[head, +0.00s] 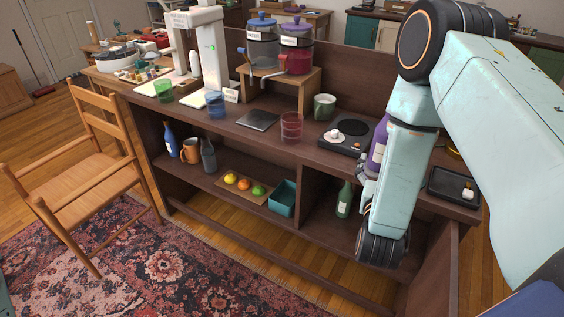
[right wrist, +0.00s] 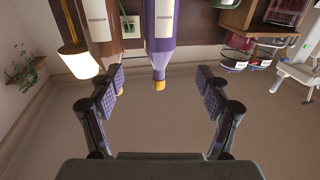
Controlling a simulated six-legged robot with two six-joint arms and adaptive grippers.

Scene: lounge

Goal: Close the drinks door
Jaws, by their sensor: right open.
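The brown wooden drinks cabinet (head: 225,150) has an open front with bottles on its lower shelf. A wooden panel (head: 438,262) stands out at its right end; I cannot tell whether it is the open door or the end wall. My right arm covers much of that end in the head view. My right gripper (right wrist: 160,84) is open and empty in the right wrist view, its two fingers spread wide. A purple bottle (right wrist: 159,40) with a yellow cap shows beyond and between the fingers, and a brown bottle (right wrist: 100,35) beside it. My left gripper is not in view.
A green bottle (head: 344,199) is on the shelf. A wooden chair (head: 85,185) stands at left; the patterned rug (head: 150,262) is clear.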

